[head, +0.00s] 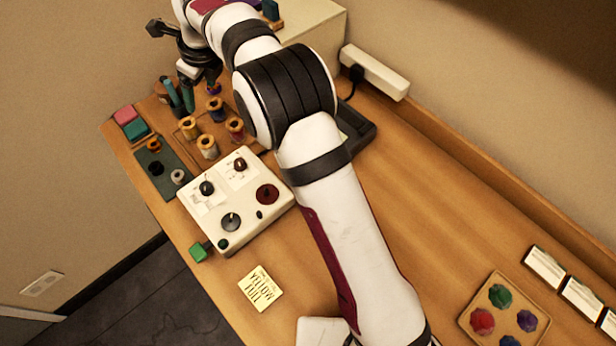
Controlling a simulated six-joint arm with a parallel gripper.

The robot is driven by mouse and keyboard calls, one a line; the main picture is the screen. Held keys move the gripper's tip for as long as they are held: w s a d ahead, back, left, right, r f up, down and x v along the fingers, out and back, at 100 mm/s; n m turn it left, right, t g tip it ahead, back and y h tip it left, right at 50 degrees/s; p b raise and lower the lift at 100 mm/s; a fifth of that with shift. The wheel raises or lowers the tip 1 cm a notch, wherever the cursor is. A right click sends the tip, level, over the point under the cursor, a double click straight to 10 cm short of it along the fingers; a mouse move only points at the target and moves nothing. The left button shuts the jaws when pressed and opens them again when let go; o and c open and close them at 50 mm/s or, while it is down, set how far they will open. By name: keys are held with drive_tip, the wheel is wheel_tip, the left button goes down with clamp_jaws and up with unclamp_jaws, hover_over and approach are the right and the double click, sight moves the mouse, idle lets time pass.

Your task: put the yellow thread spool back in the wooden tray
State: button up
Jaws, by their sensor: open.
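Several thread spools stand in a group below my gripper in the head view. A tan spool (207,147) and an orange-brown spool (235,128) stand in front and to the right. I cannot tell for sure which is the task's yellow spool. A thin wooden rim, apparently the tray (179,136), shows by the spools; the rest is hidden. My gripper (168,52) is open, raised at the upper left, with nothing visible in it.
A white control box (235,204) with knobs stands in front of the spools. A dark mat (163,166) with small items lies left of it. Pink and teal blocks (125,115) are at the left edge. A tray of coloured pieces (471,302) is at lower right.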

drive_tip(key=s+d+r+n+h, duration=0.1)
drive_tip(key=s+d+r+n, duration=0.25)
drive_tip(key=d, duration=0.45)
drive_tip(key=s+d+r+n, duration=0.2)
drive_tip(key=s+d+r, duration=0.2)
drive_tip(key=d, duration=0.5)
drive_tip(key=s+d+f+n+g, duration=0.1)
drive_tip(key=s+d+n, duration=0.4)
drive_tip(key=s, duration=0.8)
drive_tip(key=s+d+f+n+g, duration=0.1)
drive_tip(key=s+d+n, duration=0.5)
drive_tip(key=s, duration=0.8)
drive_tip(key=d+f, duration=0.1)
drive_tip(key=d, duration=0.2)
drive_tip(key=shift+d+f+h, duration=0.15)
drive_tip(key=shift+d+h, duration=0.05)
drive_tip(key=shift+h, duration=0.1)
